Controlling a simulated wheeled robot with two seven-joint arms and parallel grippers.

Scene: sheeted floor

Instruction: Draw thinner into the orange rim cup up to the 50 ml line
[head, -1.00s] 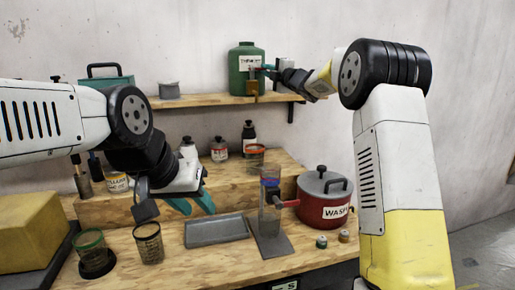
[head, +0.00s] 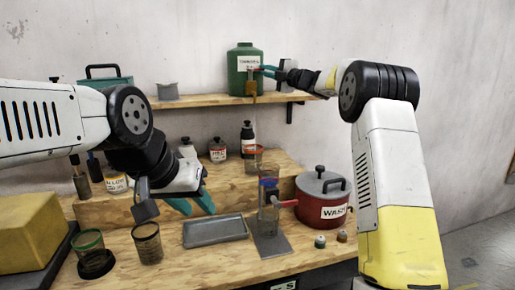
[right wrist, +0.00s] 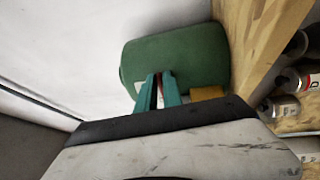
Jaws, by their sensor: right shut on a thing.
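The green thinner container (head: 246,72) stands on the wall shelf, with a brass-coloured tap (head: 252,90) at its front. My right gripper (head: 267,70) is at the container's front, its teal fingers shut on a small red tap lever (right wrist: 160,88) in the right wrist view. The orange rim cup (head: 253,159) stands on the wooden step below the tap. Its 50 ml line and liquid level are too small to read. My left gripper (head: 192,203) hangs empty above the bench, its teal fingers apart, left of the orange rim cup.
A green rim cup (head: 89,243) and a dark rim cup (head: 147,243) stand at the front left. A grey tray (head: 215,231) lies mid-bench. A red wash pot (head: 322,208) and a blue-topped clear cylinder (head: 268,196) stand to the right. Several bottles stand on the step.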

